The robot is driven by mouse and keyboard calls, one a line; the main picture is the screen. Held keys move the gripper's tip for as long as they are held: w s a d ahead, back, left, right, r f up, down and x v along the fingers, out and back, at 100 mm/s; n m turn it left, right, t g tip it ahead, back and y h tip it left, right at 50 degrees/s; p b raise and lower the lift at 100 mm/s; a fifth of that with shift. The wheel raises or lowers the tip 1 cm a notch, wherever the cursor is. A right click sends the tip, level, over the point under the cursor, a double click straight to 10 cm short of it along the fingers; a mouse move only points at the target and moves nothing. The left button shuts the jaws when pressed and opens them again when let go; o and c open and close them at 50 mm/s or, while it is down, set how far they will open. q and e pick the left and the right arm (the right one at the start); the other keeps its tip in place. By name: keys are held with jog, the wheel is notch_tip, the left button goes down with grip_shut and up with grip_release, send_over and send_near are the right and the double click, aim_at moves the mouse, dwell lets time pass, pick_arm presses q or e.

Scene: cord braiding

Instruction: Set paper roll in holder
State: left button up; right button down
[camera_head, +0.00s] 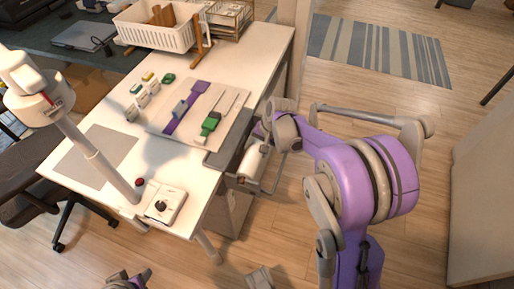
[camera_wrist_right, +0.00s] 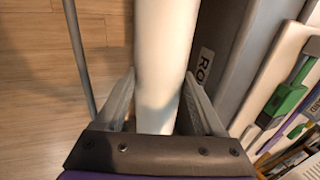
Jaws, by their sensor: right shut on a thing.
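The white paper roll (camera_head: 253,162) is at the grey holder (camera_head: 228,150) on the right edge of the table. My right gripper (camera_head: 265,133) is shut on the roll. In the right wrist view the roll (camera_wrist_right: 163,70) runs lengthwise between the two fingers. The holder's grey side (camera_wrist_right: 240,60), with a partly hidden label, lies close along the roll's right side, and a thin metal bar (camera_wrist_right: 77,50) is on its left. I cannot tell whether the roll is seated.
The white table (camera_head: 245,62) carries a board with purple and green tools (camera_head: 200,115), a white basket (camera_head: 165,35) at the back, a white lamp-like stand (camera_head: 95,155) and a small control box (camera_head: 165,203). Wooden floor (camera_head: 300,235) lies clear beside the holder.

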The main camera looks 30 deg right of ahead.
grip_release()
jog(key=p+v, duration=0.1)
jog(key=v, duration=0.9)
jog(key=shift+r+p, duration=0.3)
jog(key=shift+r, duration=0.1)
jog(key=s+a+r+n+t+h+p, duration=0.1)
jog(key=s+a+r+n+p, duration=0.2)
jog(key=s, duration=0.6)
jog(key=s+a+r+n+t+h+p, duration=0.1)
jog(key=s+a+r+n+p, duration=0.2)
jog(key=s+a, duration=0.6)
jog(key=shift+a+r+n+t+p, duration=0.35)
jog(key=shift+n+p, duration=0.7)
jog(key=shift+n, duration=0.85)
jog(key=shift+d, duration=0.1)
